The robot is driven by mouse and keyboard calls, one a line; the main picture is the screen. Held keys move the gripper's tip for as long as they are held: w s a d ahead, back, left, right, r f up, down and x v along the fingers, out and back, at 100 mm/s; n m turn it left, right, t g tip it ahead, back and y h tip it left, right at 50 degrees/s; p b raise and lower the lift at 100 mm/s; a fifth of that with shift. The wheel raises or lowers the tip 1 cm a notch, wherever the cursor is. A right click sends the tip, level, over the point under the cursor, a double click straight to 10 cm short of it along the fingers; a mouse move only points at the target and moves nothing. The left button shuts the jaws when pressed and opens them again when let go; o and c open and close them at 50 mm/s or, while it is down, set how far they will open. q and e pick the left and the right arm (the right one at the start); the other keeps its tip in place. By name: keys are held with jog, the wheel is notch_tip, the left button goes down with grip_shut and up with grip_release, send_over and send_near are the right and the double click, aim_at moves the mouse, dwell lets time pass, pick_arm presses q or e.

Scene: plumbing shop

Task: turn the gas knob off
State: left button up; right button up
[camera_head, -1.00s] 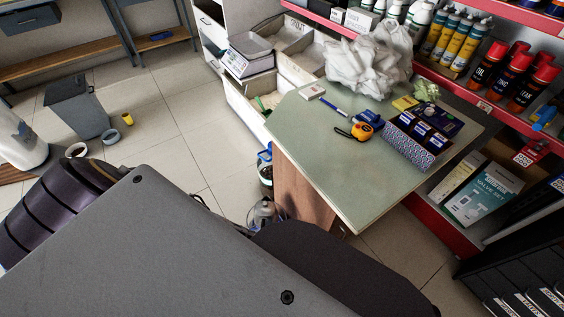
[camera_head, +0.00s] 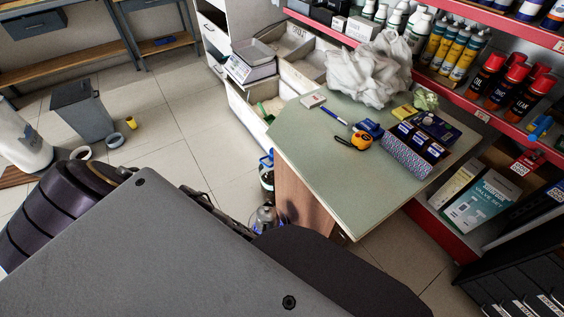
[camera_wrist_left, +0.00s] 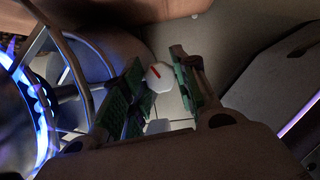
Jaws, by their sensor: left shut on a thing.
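In the left wrist view the gas knob (camera_wrist_left: 158,75) is a small white round knob with a red mark. My left gripper (camera_wrist_left: 161,82) has its two green-padded fingers on either side of it and is shut on it. A burner (camera_wrist_left: 40,112) with a ring of blue flame glows at the left of that view, beside curved metal bars. The red mark runs aslant across the knob's face. The head view shows neither the knob nor my left gripper's fingers; my own grey body covers the foreground. My right gripper is not in view.
In the head view a counter (camera_head: 330,190) holds an orange tape measure (camera_head: 361,141), small boxes and crumpled white plastic (camera_head: 372,70). Red shelves (camera_head: 520,128) with bottles stand at the right.

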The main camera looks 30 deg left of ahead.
pick_arm(q)
jog(key=shift+s, duration=0.1)
jog(key=o, duration=1)
jog(key=shift+a, duration=0.1)
jog(key=shift+a+r, duration=0.1)
jog(key=shift+r, duration=0.2)
jog(key=shift+a+r, duration=0.1)
jog(key=shift+r, duration=0.05)
jog(key=shift+d+v, duration=0.15)
jog(key=shift+v, duration=1.6)
jog(key=shift+d+v, duration=0.1)
jog(key=shift+v, duration=1.6)
